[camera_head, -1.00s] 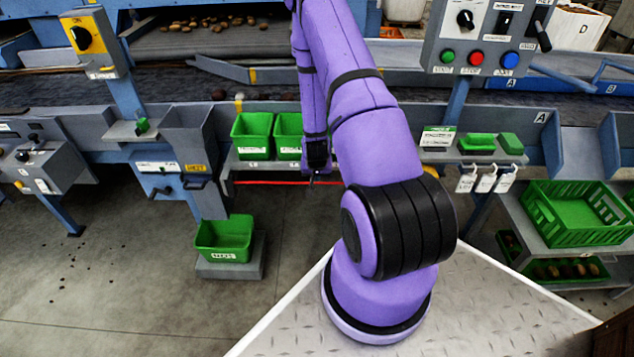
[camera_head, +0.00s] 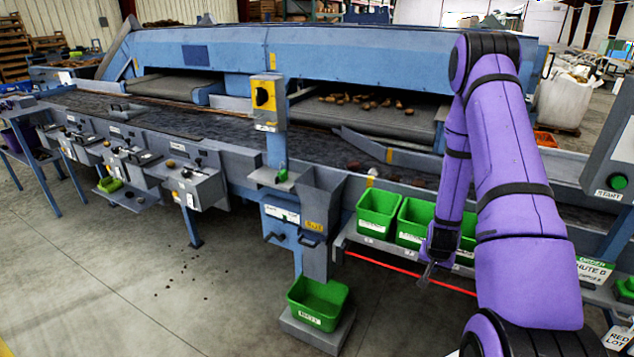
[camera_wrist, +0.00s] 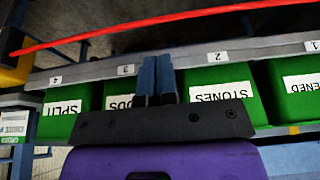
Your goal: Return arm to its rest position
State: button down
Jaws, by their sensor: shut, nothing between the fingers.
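My purple arm rises at the right of the head view and folds down in front of the row of green bins. My gripper (camera_head: 430,273) hangs at its lower end, beside the bin shelf's front edge. In the wrist view my gripper (camera_wrist: 157,84) shows two dark blue-grey fingers close together with nothing between them. Behind them are green bins, among them the STONES bin (camera_wrist: 252,108) and the SPLIT bin (camera_wrist: 75,97), whose labels appear upside down.
The bin shelf (camera_head: 350,236) and a red line (camera_head: 400,270) run close to my gripper. A green REJECT-style bin (camera_head: 318,303) stands low on a grey stand. The yellow switch box post (camera_head: 275,140) is left of the arm.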

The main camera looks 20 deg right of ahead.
jog(key=w+a+r+n+t+y, duration=0.1)
jog(key=a+r, duration=0.4)
jog(key=r, duration=0.5)
jog(key=w+a+r+n, duration=0.15)
jog(key=a+r, duration=0.35)
jog(key=r, duration=0.5)
jog(key=w+a+r+n+t+y, duration=0.15)
jog(key=a+r, duration=0.35)
jog(key=r, duration=0.6)
jog(key=s+a+r+n, duration=0.3)
jog(key=s+a+r, duration=0.6)
jog(key=r, duration=0.3)
jog(key=s+a+r+n, duration=0.1)
jog(key=s+a+r, duration=0.1)
jog(key=s, duration=0.5)
jog(key=s+a+r+n, duration=0.1)
jog(key=s+a+r, duration=0.1)
jog(key=s, duration=0.4)
jog(key=shift+s+a+r+n+y, duration=0.25)
jog(key=shift+s+r+n+y, duration=0.15)
jog(key=shift+r, duration=0.45)
